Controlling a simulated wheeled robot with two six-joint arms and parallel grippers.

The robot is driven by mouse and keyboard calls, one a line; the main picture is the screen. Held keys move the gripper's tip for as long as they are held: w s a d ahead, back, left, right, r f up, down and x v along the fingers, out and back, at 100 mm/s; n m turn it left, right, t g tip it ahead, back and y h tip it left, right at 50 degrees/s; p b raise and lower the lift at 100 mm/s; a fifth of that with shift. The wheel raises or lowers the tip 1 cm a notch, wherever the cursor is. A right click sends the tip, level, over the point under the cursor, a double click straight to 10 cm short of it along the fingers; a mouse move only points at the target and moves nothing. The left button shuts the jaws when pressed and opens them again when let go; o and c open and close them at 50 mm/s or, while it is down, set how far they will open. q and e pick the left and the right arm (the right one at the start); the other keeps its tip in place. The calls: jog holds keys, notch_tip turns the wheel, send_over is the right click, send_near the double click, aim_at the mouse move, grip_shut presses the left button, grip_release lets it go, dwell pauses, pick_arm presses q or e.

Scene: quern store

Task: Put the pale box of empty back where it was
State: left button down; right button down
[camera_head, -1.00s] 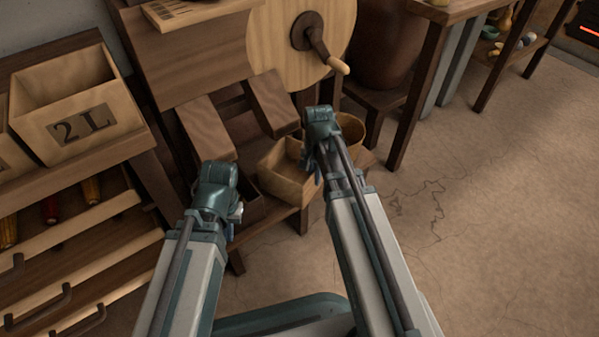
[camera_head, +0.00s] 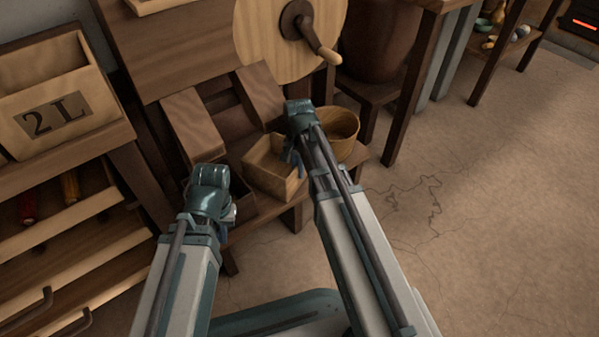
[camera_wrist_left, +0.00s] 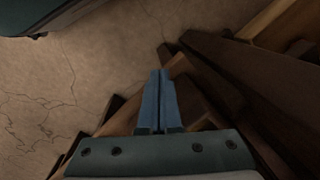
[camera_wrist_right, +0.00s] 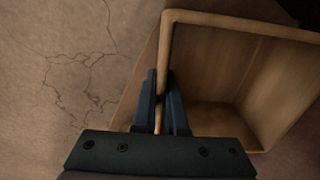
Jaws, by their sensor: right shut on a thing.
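The pale box (camera_head: 270,178) is a square wooden box with an open top, at the low dark stand in the head view. I cannot tell whether it rests on the stand. The right wrist view shows its bare, empty inside (camera_wrist_right: 210,75). My right gripper (camera_head: 293,160) is shut on one wall of the box; its fingers (camera_wrist_right: 160,98) straddle the rim in the right wrist view. My left gripper (camera_head: 231,214) is at the left of the box, apart from it. Its fingers (camera_wrist_left: 160,90) are together with nothing seen between them.
A round wooden tub (camera_head: 345,131) stands close behind the pale box. A dark box (camera_head: 247,202) lies to its left. Above are the sloping wooden boards (camera_head: 192,128) and a crank wheel (camera_head: 268,40). Open floor (camera_head: 480,230) lies right.

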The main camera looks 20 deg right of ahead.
jog(key=shift+f, duration=0.1)
jog(key=c, duration=1)
grip_release()
jog(key=shift+o, duration=0.2)
notch_tip(320, 180, up, 12)
jog(key=p, duration=1.2)
jog(key=shift+r, duration=0.2)
jog(key=s+a+n+h, duration=0.1)
jog(key=s+a+n, duration=1.2)
jog(key=s, duration=0.2)
jog(key=shift+s+n, duration=0.2)
jog(key=shift+n, duration=0.1)
jog(key=shift+a, duration=0.1)
